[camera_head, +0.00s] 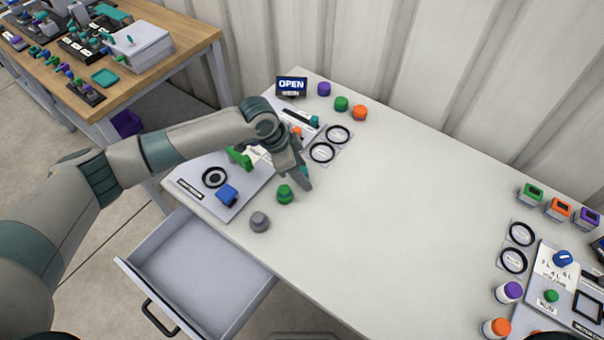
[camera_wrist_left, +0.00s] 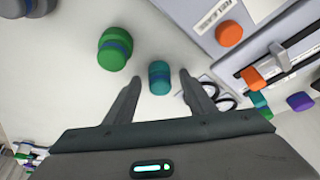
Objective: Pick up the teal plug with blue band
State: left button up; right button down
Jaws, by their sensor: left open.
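The teal plug with a blue band (camera_wrist_left: 159,78) stands on the table in the left wrist view, between the two fingertips with space on either side. My left gripper (camera_head: 304,182) is open over the table and holds nothing. A grey plug (camera_head: 260,222) stands nearer the table's front edge.
An open, empty drawer (camera_head: 195,260) juts out below the left table edge. A panel with a blue knob (camera_head: 227,194) lies left of the gripper. Two black rings (camera_head: 322,152) lie behind it. The middle of the table (camera_head: 400,210) is clear.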

pick_arm(q)
jog(key=c, duration=1.2)
jog(key=shift+o, duration=0.2)
pick_arm(e)
jog(key=shift+d, duration=0.2)
pick_arm(q)
jog(key=shift+r, duration=0.1)
